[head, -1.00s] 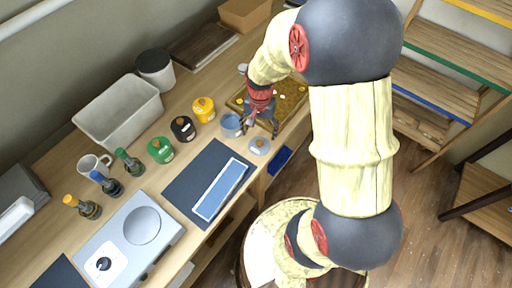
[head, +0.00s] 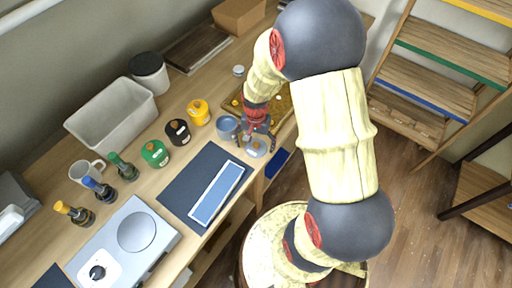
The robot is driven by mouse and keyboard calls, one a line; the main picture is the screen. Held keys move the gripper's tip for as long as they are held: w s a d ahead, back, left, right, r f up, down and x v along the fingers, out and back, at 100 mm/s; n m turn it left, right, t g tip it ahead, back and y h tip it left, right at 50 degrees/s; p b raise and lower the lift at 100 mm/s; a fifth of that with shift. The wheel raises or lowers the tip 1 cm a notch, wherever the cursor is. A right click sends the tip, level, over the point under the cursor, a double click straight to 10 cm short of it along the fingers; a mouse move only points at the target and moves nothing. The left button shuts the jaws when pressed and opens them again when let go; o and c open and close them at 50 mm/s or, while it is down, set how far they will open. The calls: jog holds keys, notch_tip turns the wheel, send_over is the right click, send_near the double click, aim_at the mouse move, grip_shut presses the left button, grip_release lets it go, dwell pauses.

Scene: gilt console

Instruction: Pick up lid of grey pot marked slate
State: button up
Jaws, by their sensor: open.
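The grey pot (head: 227,128) stands on the wooden counter, with its top open; no marking is legible on it. A round grey lid (head: 256,149) with an orange-brown knob lies on the counter just right of and nearer than the pot, by the front edge. My gripper (head: 257,142) is open, pointing down over this lid, with its dark fingers spread to either side of the knob. I cannot tell whether the fingers touch the lid. The gripper hides part of the lid and the counter behind it.
Yellow (head: 199,112), black (head: 178,132) and green (head: 155,153) pots stand in a row to the left. A dark mat with a blue-and-white panel (head: 216,193) lies in front. A gold-brown tray (head: 285,105) is behind my gripper. A white bin (head: 112,117) stands at the back.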

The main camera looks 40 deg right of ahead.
jog(key=shift+c, duration=1.2)
jog(key=c, duration=0.8)
jog(key=shift+s+a+f, duration=0.1)
jog(key=shift+s+f, duration=0.05)
jog(key=shift+s, duration=0.05)
grip_shut()
